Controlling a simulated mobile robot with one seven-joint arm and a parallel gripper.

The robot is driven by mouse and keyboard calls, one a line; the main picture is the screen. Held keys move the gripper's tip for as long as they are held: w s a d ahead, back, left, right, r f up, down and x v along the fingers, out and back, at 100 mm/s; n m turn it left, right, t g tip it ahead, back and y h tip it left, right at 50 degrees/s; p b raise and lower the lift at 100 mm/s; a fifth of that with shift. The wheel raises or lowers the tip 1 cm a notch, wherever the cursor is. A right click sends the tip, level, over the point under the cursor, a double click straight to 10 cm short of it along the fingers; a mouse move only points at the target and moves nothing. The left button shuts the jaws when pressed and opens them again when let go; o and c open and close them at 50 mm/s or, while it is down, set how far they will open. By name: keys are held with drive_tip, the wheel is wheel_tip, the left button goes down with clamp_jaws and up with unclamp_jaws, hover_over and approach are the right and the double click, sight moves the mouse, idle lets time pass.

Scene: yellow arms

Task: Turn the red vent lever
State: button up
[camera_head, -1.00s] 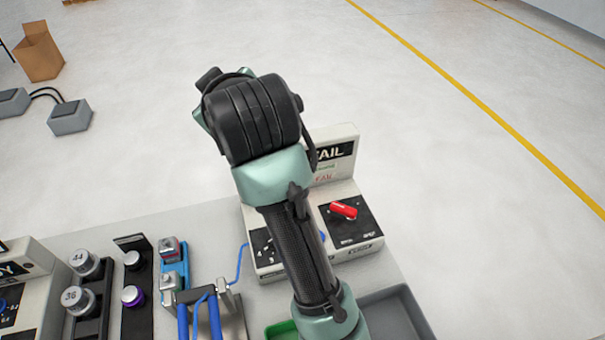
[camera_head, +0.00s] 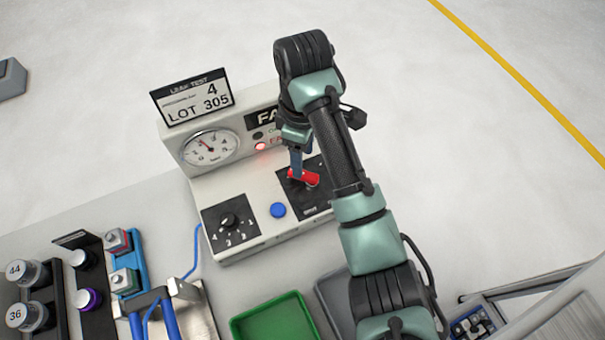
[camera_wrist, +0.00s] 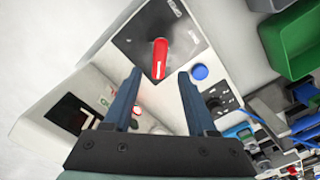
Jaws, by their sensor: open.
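The red vent lever (camera_head: 304,177) sits on a black plate (camera_head: 318,201) at the right of the leak test box (camera_head: 260,190). In the wrist view the lever (camera_wrist: 160,58) is at the upper middle and points toward my gripper. My gripper (camera_wrist: 159,74) is open, with one blue finger to each side of the lever's near end. No contact shows, and the exact gap in depth is hard to tell. In the head view my gripper (camera_head: 296,168) is over the lever and hides part of it and its plate.
The box also carries a blue button (camera_head: 278,210), a black dial (camera_head: 228,218), a gauge (camera_head: 210,148) and a lit red lamp (camera_head: 260,146). A green tray (camera_head: 275,322) and a grey tray (camera_head: 335,300) lie in front. Jars and blue-handled tools stand at left.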

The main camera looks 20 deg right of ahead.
sight(303, 178)
wheel_tip(303, 178, down, 3)
drive_tip(key=shift+f+b, duration=0.2)
drive_tip(key=shift+b, duration=0.15)
drive_tip(key=shift+f+p, duration=0.35)
drive_tip(key=shift+f, duration=0.65)
clamp_jaws()
